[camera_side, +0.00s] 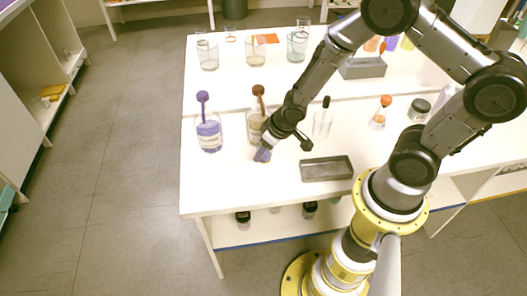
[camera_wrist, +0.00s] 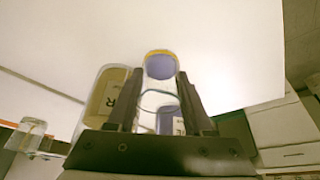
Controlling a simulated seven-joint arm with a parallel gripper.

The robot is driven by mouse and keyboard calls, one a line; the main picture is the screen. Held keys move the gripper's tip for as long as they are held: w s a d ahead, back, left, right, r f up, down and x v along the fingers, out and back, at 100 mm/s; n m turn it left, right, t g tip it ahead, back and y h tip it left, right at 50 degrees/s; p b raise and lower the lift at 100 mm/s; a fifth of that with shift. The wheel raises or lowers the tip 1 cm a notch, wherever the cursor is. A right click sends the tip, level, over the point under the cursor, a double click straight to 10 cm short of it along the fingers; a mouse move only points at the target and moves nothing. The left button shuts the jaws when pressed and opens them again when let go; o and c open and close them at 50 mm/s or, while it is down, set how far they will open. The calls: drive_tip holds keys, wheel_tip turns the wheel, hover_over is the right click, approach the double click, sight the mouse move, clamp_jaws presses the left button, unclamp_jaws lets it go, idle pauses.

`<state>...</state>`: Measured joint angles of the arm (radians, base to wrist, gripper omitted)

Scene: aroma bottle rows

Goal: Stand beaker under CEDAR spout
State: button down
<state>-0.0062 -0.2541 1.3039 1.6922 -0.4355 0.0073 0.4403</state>
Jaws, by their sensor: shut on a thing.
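My gripper (camera_wrist: 158,92) is shut on a clear glass beaker (camera_wrist: 159,98) with a purple end and a yellow rim. In the side view, the beaker's blue-purple lower part (camera_side: 262,155) shows below the fingers, at or just above the white table; I cannot tell if it touches. A bottle of amber-brown liquid with a brown spout top (camera_side: 258,90) stands just behind my gripper. In the wrist view this bottle (camera_wrist: 102,97) is left of the fingers, its label showing only an "R". A purple bottle (camera_side: 209,133) stands to its left. The side view labels are too small to read.
A grey tray (camera_side: 327,169) lies right of my gripper. A black-capped clear bottle (camera_side: 322,121), an orange-topped flask (camera_side: 380,113) and a dark-lidded jar (camera_side: 419,110) stand farther right. Glass beakers stand on the rear table. The front left tabletop (camera_side: 215,185) is clear.

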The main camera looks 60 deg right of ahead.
drive_tip(key=shift+w+d, duration=0.2)
drive_tip(key=shift+w, duration=0.05)
drive_tip(key=shift+f, duration=0.75)
drive_tip(key=shift+f, duration=0.15)
drive_tip(key=shift+c, duration=1.5)
unclamp_jaws()
